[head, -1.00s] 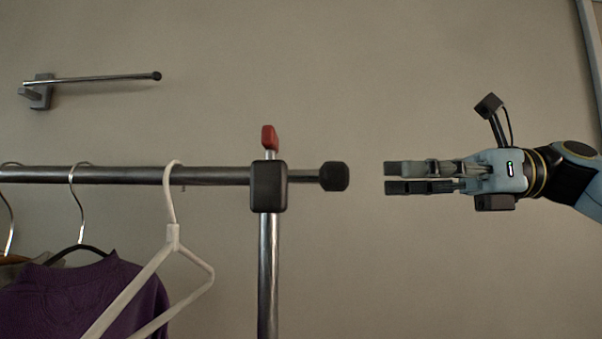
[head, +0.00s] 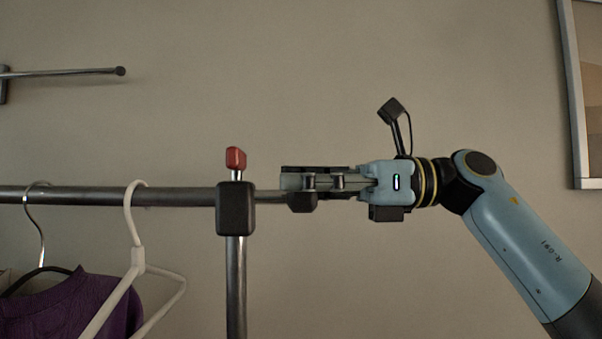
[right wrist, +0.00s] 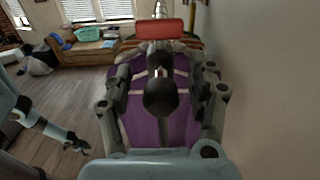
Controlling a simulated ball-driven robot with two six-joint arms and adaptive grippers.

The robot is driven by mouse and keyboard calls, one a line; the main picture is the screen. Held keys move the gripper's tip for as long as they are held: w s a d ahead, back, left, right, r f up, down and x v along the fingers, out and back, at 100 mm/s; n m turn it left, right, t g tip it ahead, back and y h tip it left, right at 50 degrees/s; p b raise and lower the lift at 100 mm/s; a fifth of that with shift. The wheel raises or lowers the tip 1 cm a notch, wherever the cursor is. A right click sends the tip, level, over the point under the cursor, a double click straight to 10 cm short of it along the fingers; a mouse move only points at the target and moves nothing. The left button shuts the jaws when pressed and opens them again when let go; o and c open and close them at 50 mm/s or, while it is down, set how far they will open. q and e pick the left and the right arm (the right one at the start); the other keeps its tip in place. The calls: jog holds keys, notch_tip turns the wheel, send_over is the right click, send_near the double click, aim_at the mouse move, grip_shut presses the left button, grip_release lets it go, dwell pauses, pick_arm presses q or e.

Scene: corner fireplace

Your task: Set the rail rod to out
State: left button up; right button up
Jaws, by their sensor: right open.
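The rail rod (head: 268,196) sticks out a short way right of the black clamp block (head: 235,208), ending in a black knob (head: 302,204). A red lever (head: 236,158) stands on top of the block. My right gripper (head: 288,182) is open, its fingers reaching left to the knob and partly hiding it. In the right wrist view, the round knob (right wrist: 160,98) sits between the two spread fingers, with a gap on each side; the red lever (right wrist: 160,29) is beyond it. My left gripper (right wrist: 76,143) shows small at the left there; its jaws are unclear.
A white hanger (head: 137,258) and a purple garment (head: 75,305) hang from the rail (head: 90,196) left of the post (head: 236,285). A wall rod (head: 65,72) is at upper left. A framed picture (head: 590,90) hangs at right. Free space lies below my right arm.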

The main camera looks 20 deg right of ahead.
jog(key=shift+c, duration=0.4)
grip_shut()
